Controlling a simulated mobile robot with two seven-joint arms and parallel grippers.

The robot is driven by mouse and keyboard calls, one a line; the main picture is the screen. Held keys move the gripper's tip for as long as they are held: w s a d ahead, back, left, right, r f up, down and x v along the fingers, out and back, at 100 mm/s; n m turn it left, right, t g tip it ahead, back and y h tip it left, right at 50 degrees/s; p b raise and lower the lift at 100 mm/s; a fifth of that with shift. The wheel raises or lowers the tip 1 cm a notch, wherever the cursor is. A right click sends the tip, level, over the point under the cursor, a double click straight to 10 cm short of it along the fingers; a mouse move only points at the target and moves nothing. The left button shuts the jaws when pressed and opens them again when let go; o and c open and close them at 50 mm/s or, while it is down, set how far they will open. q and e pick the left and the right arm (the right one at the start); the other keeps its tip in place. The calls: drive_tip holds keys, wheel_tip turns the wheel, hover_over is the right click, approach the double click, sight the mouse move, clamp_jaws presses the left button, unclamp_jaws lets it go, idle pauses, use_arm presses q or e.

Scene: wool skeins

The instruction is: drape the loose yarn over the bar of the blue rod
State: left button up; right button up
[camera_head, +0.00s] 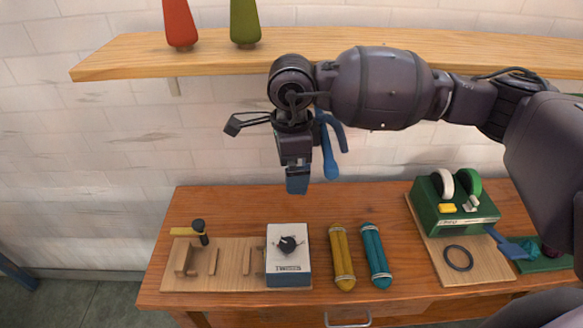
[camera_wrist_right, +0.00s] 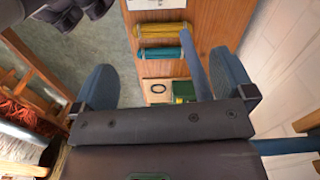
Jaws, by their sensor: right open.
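My right arm reaches in from the right in the head view. Its gripper (camera_head: 297,185) points down above the table in front of the wall. In the right wrist view my right gripper (camera_wrist_right: 165,82) is open, with its blue fingers wide apart and no yarn between them. The blue rod (camera_head: 329,158) shows just right of the gripper, partly hidden behind my arm. A blue-grey bar (camera_wrist_right: 195,65) crosses near the right finger in the wrist view. I cannot make out the loose yarn for certain; reddish strands (camera_wrist_right: 22,112) hang at the lower left there. My left gripper is not visible.
A yellow skein (camera_head: 342,257) and a teal skein (camera_head: 376,256) lie on the table (camera_head: 230,205). A white box (camera_head: 288,262) with a black knob and a green machine (camera_head: 450,213) flank them. A shelf (camera_head: 130,58) with two cones runs above. The table's back strip is clear.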

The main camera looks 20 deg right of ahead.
drive_tip(key=shift+r, duration=0.9)
